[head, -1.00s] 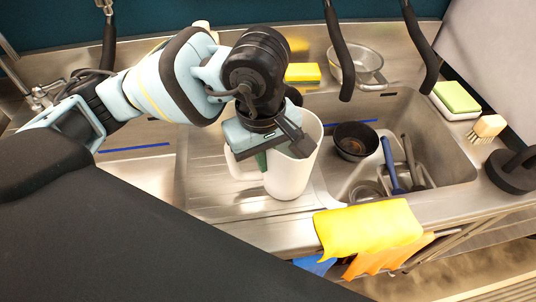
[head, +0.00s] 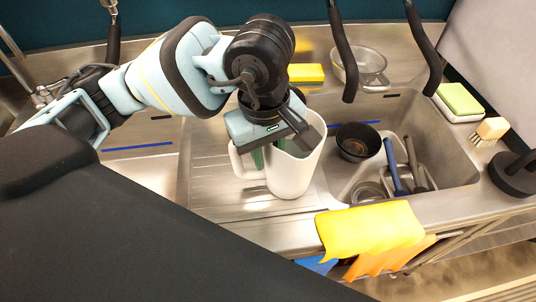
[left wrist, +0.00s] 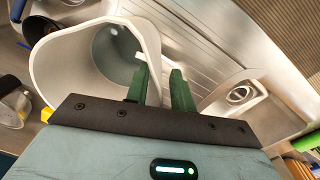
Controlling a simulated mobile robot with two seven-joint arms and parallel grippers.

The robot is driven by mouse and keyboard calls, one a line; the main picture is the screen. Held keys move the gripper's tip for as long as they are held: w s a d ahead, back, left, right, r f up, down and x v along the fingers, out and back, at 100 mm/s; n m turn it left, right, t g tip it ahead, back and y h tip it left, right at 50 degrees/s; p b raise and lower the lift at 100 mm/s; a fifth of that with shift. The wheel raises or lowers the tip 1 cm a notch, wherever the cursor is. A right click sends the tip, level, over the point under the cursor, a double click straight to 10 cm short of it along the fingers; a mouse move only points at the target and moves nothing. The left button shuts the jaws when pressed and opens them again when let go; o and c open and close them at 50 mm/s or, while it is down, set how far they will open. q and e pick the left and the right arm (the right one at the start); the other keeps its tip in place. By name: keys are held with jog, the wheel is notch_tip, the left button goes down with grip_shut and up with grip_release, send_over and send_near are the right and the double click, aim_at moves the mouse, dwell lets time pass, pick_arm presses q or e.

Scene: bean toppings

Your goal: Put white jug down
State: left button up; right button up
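The white jug (head: 291,178) stands upright on the ribbed steel drainboard (head: 215,180), beside the right sink basin. Its handle (head: 236,163) points left. My left gripper (head: 263,157) is at the jug's upper left, close to the rim and handle. In the left wrist view the jug's open mouth (left wrist: 85,60) is at the left. The near finger overlaps the wall in the picture, and exact contact is hard to see. My right gripper is not in view.
The right basin holds a black bowl (head: 355,143) and a blue-handled brush (head: 392,165). A yellow cloth (head: 370,230) hangs over the front edge. A yellow sponge (head: 306,73) and a strainer (head: 362,66) lie behind. The drainboard left of the jug is clear.

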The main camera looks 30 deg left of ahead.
pick_arm(q)
notch_tip(320, 180, up, 11)
jog(key=shift+s+a+f+p, duration=0.15)
jog(key=shift+s+p, duration=0.1)
jog(key=shift+p, duration=0.1)
jog(key=shift+f, duration=0.1)
dwell(0.4)
